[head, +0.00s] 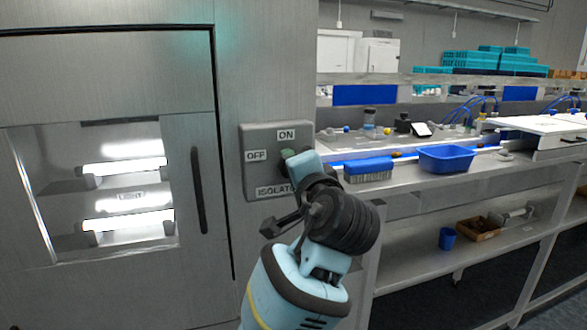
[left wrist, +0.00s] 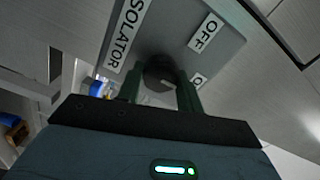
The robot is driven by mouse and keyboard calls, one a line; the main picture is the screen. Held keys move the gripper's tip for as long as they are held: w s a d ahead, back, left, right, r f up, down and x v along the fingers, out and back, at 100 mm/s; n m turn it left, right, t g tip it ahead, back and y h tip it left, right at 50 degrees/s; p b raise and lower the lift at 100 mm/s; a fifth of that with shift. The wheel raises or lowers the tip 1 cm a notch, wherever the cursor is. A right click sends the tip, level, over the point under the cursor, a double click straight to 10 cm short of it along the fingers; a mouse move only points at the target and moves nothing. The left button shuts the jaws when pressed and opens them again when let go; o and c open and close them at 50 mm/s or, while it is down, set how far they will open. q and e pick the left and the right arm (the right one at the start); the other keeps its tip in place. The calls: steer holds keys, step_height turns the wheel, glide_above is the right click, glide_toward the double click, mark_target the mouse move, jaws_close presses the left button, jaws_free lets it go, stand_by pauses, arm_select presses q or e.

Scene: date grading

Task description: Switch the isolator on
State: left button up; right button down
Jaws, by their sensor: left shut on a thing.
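The isolator box (head: 262,138) is a grey panel on the wall beside the cabinet, labelled ON at the top, OFF at the left and ISOLATOR at the bottom. It also shows in the left wrist view (left wrist: 170,28). My left gripper (head: 290,154) is at the middle of the box and hides the knob in the head view. In the left wrist view, its green fingers (left wrist: 160,93) are shut on the dark round knob (left wrist: 159,70), one on each side. A small pale mark shows on the knob, but I cannot tell which label it points to. My right gripper is not in view.
A steel cabinet (head: 105,75) with a dark handle (head: 198,190) and lit tubes behind its window stands left of the box. A workbench (head: 420,180) with a blue tray (head: 458,158) and a blue-backed brush (head: 368,170) runs to the right.

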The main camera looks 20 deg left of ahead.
arm_select(q)
steer(key=o, duration=1)
steer(key=shift+v, duration=3.95)
